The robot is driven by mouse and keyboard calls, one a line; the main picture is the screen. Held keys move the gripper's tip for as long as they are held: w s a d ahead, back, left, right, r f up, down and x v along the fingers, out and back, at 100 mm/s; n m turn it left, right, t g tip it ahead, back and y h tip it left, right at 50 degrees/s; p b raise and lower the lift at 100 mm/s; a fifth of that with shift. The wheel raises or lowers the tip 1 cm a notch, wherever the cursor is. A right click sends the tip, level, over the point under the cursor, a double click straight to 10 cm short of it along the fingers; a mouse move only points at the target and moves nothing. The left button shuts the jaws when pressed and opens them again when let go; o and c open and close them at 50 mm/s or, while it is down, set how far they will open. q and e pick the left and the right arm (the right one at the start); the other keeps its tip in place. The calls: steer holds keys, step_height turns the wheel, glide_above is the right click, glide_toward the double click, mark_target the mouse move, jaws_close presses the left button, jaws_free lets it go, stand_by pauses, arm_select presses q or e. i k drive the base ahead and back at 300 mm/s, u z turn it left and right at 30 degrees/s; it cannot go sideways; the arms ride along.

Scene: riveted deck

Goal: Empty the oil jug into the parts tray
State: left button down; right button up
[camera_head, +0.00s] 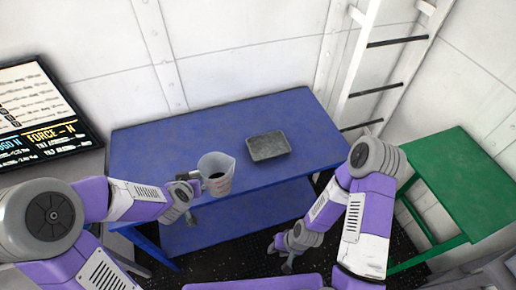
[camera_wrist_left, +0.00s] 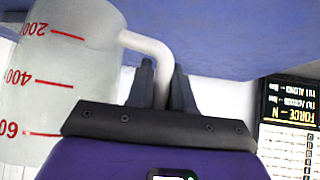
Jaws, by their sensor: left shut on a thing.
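The parts tray (camera_head: 269,147) is grey, shallow and rectangular, lying on the table to the right of the jug and farther back. My right gripper (camera_head: 287,264) hangs low in front of the table, away from both; its fingers are too small to read.
The blue table (camera_head: 180,140) is otherwise bare, with a lower shelf (camera_head: 240,220). A green table (camera_head: 455,185) stands at right, below a white ladder (camera_head: 365,70). A dark sign board (camera_head: 40,115) is at left.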

mark_target(270, 146)
steer(key=u, duration=0.05)
steer(key=k, duration=1.05)
steer(key=z, duration=0.85)
steer(key=i, duration=1.65)
steer(key=u, duration=0.2)
